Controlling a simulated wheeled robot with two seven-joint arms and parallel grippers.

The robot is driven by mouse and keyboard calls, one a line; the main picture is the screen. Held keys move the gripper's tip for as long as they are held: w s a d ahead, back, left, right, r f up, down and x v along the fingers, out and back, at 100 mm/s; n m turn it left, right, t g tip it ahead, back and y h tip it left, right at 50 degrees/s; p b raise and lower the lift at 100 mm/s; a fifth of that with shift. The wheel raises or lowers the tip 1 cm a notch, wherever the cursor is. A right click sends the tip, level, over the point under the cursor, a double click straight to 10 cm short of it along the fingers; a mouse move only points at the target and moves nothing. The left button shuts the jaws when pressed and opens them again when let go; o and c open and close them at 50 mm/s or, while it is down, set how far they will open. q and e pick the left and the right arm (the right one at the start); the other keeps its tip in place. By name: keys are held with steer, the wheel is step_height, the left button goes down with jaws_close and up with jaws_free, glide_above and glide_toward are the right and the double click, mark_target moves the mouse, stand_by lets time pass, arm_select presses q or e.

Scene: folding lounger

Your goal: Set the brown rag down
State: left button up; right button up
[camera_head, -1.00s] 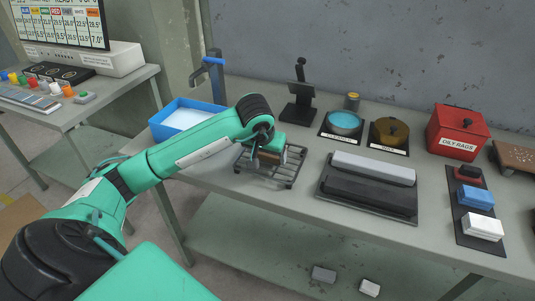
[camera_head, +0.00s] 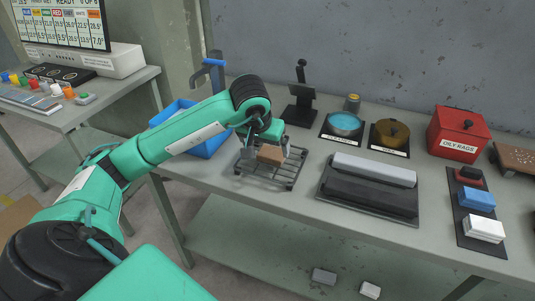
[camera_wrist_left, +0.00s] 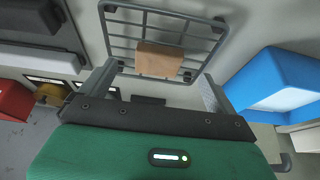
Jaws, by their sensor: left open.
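The brown rag (camera_head: 270,154) is a small folded block lying on the dark wire rack (camera_head: 268,180) on the workbench. In the left wrist view the rag (camera_wrist_left: 158,62) rests on the bars of the rack (camera_wrist_left: 165,12), and nothing grips it. My left gripper (camera_wrist_left: 157,82) is open and empty, with its two fingers wide apart and the rag beyond them. In the head view the left gripper (camera_head: 265,138) is just above and behind the rag; its fingers are partly hidden. My right gripper is in neither current view.
A blue basin (camera_head: 208,148) stands left of the rack. A dark tray with grey and black blocks (camera_head: 370,185) lies right. Behind are a black stand (camera_head: 300,108), round containers and a red oily-rags box (camera_head: 458,132). The bench front is clear.

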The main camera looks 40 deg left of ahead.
arm_select(q)
steer(key=v, duration=0.6)
arm_select(e)
steer(key=shift+w+r, duration=0.4)
steer(key=shift+w, duration=0.05)
steer(key=shift+s+f, duration=0.1)
steer(key=shift+s, duration=0.15)
steer(key=shift+w+a, duration=0.1)
